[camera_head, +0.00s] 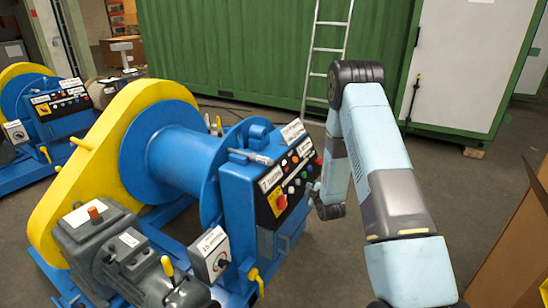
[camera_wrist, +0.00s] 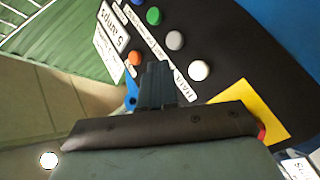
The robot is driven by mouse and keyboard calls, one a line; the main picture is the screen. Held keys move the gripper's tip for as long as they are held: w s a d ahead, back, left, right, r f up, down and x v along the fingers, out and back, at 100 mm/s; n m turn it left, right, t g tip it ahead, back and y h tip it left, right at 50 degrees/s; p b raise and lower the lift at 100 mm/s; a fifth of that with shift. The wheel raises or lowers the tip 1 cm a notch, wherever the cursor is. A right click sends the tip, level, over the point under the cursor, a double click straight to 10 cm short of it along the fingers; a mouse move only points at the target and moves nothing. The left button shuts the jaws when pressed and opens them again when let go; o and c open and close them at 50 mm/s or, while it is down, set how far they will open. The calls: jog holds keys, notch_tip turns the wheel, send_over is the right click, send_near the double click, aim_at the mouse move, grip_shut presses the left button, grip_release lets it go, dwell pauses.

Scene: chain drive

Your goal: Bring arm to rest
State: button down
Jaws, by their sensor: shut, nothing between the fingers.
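My arm reaches up and bends over in the right half of the head view. My gripper (camera_wrist: 155,70) is shut and empty in the wrist view, its fingertips in front of the black control panel (camera_wrist: 235,50). Whether they touch the panel I cannot tell. In the head view the gripper's end is close to the right side of the control panel (camera_head: 290,180) and mostly hidden by the wrist. The panel sits on the blue winch (camera_head: 180,160), with a red knob on a yellow plate and several coloured buttons. In the wrist view green, grey, white and orange buttons show around the fingers.
A yellow chain guard (camera_head: 75,160) and grey motor (camera_head: 130,260) stand at the left. A second winch (camera_head: 50,110) is behind. A green container (camera_head: 240,50) with a ladder (camera_head: 318,60) closes off the back. A cardboard box (camera_head: 520,240) stands at right. Floor between is clear.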

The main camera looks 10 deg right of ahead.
notch_tip(320, 180, up, 16)
jog(key=s+m+g+h, duration=0.1)
jog(key=s+m+g, duration=0.1)
jog(key=m, duration=0.1)
jog(key=s+r+m+g, duration=0.2)
jog(key=s+r+m, duration=0.2)
jog(key=s+r, duration=0.75)
jog(key=s+r+m+g, duration=0.1)
jog(key=s+r, duration=0.3)
jog(key=s, duration=0.7)
jog(key=s+a+r+m+g, duration=0.1)
jog(key=s+r+m, duration=0.3)
jog(key=s, duration=0.7)
jog(key=s+r+m+g, duration=0.2)
jog(key=s+r, duration=0.3)
jog(key=s, duration=0.6)
jog(key=shift+s+a+m+g+h, duration=0.15)
jog(key=shift+s+m+g+h, duration=0.15)
jog(key=shift+g, duration=0.4)
jog(key=shift+r, duration=0.1)
